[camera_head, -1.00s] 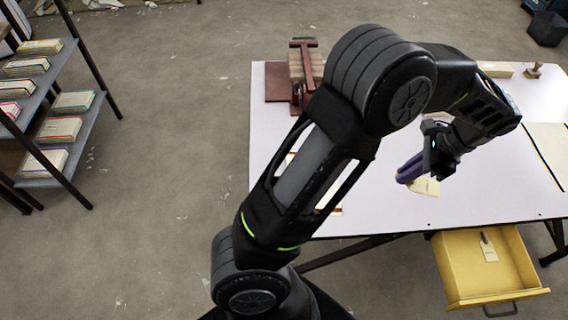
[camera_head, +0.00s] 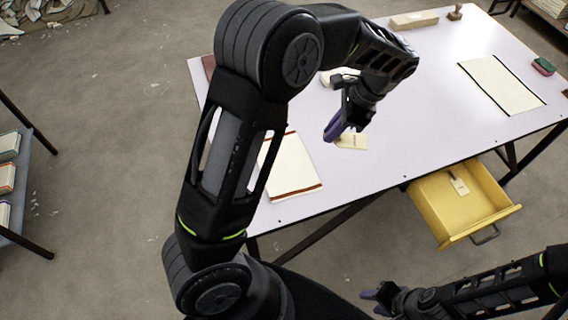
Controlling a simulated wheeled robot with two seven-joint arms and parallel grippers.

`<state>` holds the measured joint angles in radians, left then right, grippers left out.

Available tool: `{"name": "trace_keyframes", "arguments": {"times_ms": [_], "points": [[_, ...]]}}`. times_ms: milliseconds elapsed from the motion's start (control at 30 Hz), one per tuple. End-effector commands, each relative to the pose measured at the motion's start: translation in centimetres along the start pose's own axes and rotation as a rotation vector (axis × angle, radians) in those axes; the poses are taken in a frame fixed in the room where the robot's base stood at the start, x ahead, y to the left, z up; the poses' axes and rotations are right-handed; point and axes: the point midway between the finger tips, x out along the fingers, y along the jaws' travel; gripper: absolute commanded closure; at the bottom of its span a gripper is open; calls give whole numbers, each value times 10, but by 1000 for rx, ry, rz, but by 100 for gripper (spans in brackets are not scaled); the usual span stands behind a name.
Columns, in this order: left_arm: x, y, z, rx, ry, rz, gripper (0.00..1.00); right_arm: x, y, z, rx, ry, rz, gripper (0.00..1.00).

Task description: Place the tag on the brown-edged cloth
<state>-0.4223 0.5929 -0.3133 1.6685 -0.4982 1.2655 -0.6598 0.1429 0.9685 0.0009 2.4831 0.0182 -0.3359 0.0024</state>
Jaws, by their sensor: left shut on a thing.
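The brown-edged cloth (camera_head: 300,170) is cream with a reddish-brown strip at its near end. It lies flat at the table's near left, partly hidden behind my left arm. My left gripper (camera_head: 334,129), with purple fingers, is shut on a cream tag (camera_head: 352,142) with small markings. The tag is just right of the cloth, not over it; its height above the table is hard to judge. My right gripper (camera_head: 372,296) is low at the bottom, away from the table; I cannot tell its opening.
An open yellow drawer (camera_head: 430,213) under the front edge holds another tag (camera_head: 460,186). A black-edged cloth (camera_head: 503,85) lies at the table's right. A wooden block (camera_head: 414,20), a stamp (camera_head: 455,12) and a green-and-red block (camera_head: 543,66) stand farther back. The middle right is clear.

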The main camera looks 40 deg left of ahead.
Motion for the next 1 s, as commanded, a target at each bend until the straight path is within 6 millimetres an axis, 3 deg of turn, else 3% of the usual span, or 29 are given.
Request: {"name": "trace_keyframes", "arguments": {"times_ms": [33,200,400,633,1000], "points": [[25,-9,0,46,1,-19,100,21,7,-1,-1,2,-2,60],[91,-48,19,331,2,-139,100,70,22,-6,-6,13,-10,60],[158,-97,58,735,1,-316,100,126,38,-10,-15,25,-23,60],[178,-119,86,985,1,-417,100,147,43,-13,-20,32,-30,60],[177,-121,90,1024,2,-430,100,146,42,-13,-20,33,-30,60]]}}
